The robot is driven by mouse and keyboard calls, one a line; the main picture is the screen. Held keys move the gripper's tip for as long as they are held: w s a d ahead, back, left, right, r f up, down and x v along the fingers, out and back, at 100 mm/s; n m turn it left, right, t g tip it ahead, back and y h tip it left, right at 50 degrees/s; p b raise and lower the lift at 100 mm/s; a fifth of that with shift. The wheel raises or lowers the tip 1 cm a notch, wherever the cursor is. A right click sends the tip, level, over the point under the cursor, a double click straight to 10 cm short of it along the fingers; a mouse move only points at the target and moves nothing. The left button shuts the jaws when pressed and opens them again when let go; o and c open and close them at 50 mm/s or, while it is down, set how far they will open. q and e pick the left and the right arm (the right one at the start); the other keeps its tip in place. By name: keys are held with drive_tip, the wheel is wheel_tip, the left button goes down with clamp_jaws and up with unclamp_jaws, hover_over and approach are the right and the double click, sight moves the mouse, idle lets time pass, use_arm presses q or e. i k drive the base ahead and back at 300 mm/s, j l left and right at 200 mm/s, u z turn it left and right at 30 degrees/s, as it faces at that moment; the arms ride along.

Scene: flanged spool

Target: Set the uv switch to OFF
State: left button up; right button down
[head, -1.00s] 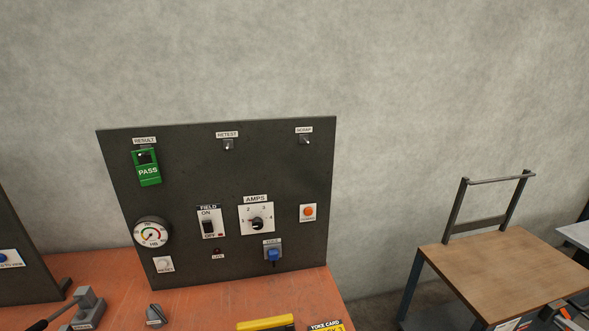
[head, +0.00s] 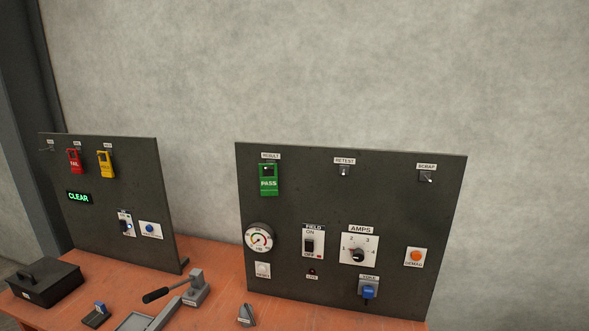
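On the left dark panel (head: 110,190) is a small rocker switch (head: 125,224) on a white plate, with a small bright blue-white spot beside it. Its label is too small to read, so I cannot tell for sure that it is the uv switch or how it is set. A blue round button (head: 150,229) on a white plate sits just right of it, and a green CLEAR display (head: 78,198) is above left. The right panel has a FIELD ON/OFF rocker (head: 309,245). Neither of my grippers shows in the head view.
The right panel (head: 400,200) carries a green PASS tag (head: 268,180), a gauge (head: 259,238) and an AMPS knob (head: 358,255). On the orange bench (head: 215,262) are a black box (head: 40,284), a lever device (head: 195,288) and a small blue-topped block (head: 97,315).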

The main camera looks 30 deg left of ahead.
sight(123, 223)
drive_tip(key=u, duration=2.2)
drive_tip(key=i+j, duration=1.1)
drive_tip(key=j, duration=0.15)
